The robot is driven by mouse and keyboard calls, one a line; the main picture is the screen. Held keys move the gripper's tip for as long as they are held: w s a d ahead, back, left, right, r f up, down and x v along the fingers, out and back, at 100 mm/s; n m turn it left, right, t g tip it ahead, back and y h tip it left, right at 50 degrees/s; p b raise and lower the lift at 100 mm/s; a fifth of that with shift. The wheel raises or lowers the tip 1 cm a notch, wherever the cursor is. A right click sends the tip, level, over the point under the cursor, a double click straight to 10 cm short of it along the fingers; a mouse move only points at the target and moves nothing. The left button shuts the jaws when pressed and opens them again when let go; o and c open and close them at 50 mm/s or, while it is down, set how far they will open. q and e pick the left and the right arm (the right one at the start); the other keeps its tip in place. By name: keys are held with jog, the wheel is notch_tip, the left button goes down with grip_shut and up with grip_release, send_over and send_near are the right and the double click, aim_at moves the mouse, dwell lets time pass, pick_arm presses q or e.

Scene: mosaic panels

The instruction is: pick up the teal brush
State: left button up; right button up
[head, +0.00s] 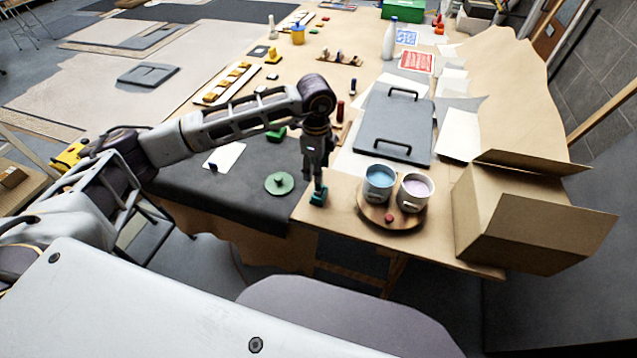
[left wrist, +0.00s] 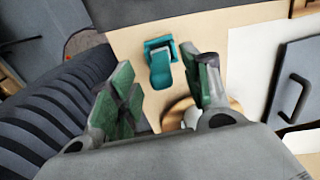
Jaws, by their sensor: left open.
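The teal brush (head: 319,196) lies on the tan tabletop near its front edge, by the dark mat. In the left wrist view the teal brush (left wrist: 161,66) lies beyond and between the fingers, with bare table around it. My left gripper (head: 318,180) points down just above the brush in the head view and partly covers it. In the wrist view my left gripper (left wrist: 165,95) is open, with its green-padded fingers apart and nothing between them. I cannot tell whether a finger touches the brush. My right gripper is not in view.
An open cardboard box (head: 505,215) is further right. A grey panel with handles (head: 395,125) lies behind. A green disc (head: 279,183) lies left on the dark mat (head: 235,202).

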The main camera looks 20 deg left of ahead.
pick_arm(q)
jog(key=shift+f, duration=0.15)
jog(key=shift+f, duration=0.15)
jog(key=shift+d+f+p, duration=0.1)
jog(key=shift+f+p, duration=0.3)
jog(key=shift+f, duration=0.15)
notch_tip(320, 180, down, 2)
jog(key=shift+d+f+p, duration=0.15)
jog(key=shift+f+p, duration=0.1)
jog(key=shift+p, duration=0.2)
jog(key=shift+f, duration=0.65)
jog(key=shift+c, duration=0.2)
jog(key=c, duration=1)
jog(key=shift+r, duration=0.1)
jog(key=shift+r+b, duration=1)
jog(key=shift+r, duration=3.9)
